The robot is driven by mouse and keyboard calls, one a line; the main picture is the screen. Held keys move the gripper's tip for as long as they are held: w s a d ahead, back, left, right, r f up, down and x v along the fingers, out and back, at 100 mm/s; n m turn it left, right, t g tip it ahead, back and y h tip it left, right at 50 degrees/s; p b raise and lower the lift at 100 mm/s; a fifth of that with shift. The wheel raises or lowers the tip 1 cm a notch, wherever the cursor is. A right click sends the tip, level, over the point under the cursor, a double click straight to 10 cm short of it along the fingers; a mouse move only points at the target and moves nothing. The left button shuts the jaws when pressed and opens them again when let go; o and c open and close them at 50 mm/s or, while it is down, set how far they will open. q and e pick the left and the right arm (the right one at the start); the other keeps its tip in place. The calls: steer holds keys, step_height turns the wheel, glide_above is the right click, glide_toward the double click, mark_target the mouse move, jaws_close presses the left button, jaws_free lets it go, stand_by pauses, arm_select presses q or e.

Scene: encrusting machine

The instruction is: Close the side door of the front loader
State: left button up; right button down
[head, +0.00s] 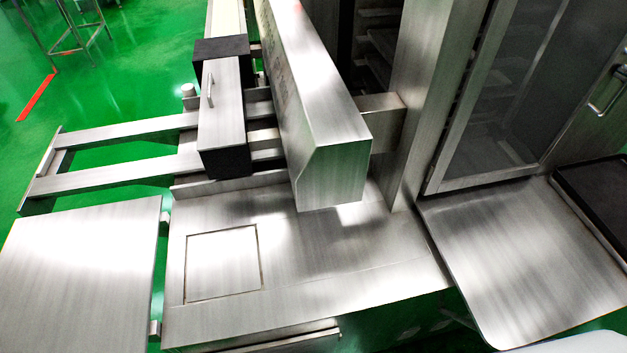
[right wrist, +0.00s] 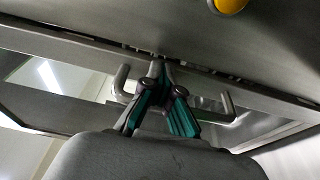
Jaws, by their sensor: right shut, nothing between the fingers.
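A flat steel panel (head: 78,265) juts out level at the left of the steel machine base in the head view, joined to it by small hinges along its right edge. It looks like a side door standing open, but I cannot be sure it is the task's door. My right gripper (right wrist: 159,70) is in the right wrist view, its teal fingers shut and empty. The fingertips are in front of a U-shaped metal handle (right wrist: 228,106) on a steel surface. The middle of the handle is hidden by the fingers; I cannot tell if they touch. My left gripper is not in view.
A long steel housing (head: 325,130) stands over the base. A glazed door (head: 490,95) stands upright at right, above a steel shelf (head: 530,255). A yellow knob (right wrist: 230,5) is above the handle. Green floor (head: 130,45) is open at upper left.

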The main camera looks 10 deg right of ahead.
steer(key=shift+w+a+r, duration=0.25)
steer(key=shift+r, duration=0.35)
steer(key=shift+s, duration=0.1)
steer(key=v, duration=0.8)
steer(key=shift+f, duration=0.4)
steer(key=shift+d, duration=0.15)
